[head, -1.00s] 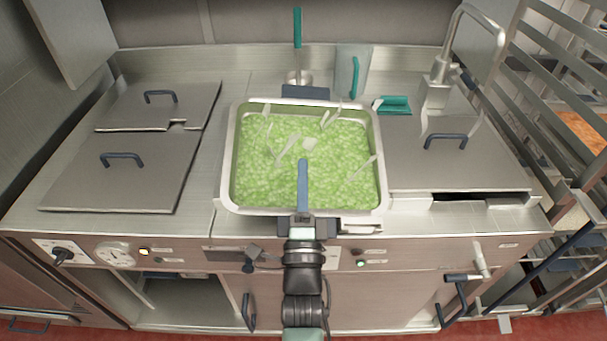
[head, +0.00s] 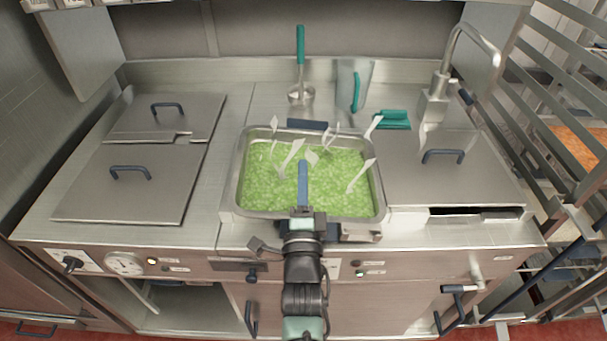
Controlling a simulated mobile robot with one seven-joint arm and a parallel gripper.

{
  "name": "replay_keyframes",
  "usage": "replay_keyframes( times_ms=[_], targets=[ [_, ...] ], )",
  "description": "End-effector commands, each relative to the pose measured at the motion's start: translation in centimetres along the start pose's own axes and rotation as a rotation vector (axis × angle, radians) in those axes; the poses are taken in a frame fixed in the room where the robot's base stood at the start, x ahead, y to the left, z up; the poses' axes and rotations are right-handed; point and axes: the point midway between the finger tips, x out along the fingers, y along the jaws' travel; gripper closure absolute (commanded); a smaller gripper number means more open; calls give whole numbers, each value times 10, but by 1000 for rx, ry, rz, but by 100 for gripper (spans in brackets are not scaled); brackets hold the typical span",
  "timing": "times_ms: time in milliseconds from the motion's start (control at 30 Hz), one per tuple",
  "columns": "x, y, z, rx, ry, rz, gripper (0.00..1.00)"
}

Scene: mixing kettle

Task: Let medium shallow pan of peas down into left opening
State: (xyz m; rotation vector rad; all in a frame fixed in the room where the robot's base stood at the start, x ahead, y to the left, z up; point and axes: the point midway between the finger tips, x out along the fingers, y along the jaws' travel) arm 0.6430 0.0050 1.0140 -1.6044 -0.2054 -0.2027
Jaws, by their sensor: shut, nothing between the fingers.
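The medium shallow pan of peas (head: 240,190) is a steel rectangular pan full of green peas, in the middle of the counter. Its rim looks near counter level and roughly level, so it appears sunk into an opening. The opening's edges are hidden by the pan, and I cannot tell whether the pan rests on its bottom. White, curled wisps stand above the peas. My gripper (head: 303,166) comes in from the front, its blue end over the near part of the peas. It is shut with nothing held. A dark blue handle (head: 307,125) shows at the pan's far edge.
Two closed steel lids (head: 128,185) (head: 165,118) lie to the left, another lid (head: 450,175) to the right. A green-handled ladle (head: 300,60), a clear jug (head: 352,85), green cloths (head: 393,119) and a tap (head: 440,85) stand behind. A rack (head: 560,150) is at right.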

Motion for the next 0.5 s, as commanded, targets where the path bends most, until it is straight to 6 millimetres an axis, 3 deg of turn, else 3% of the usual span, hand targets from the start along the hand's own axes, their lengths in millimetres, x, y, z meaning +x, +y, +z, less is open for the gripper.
replay_keyframes(
  times_ms=[500],
  targets=[
    [17,-3,2,-16,-5,77,100]
  ],
)
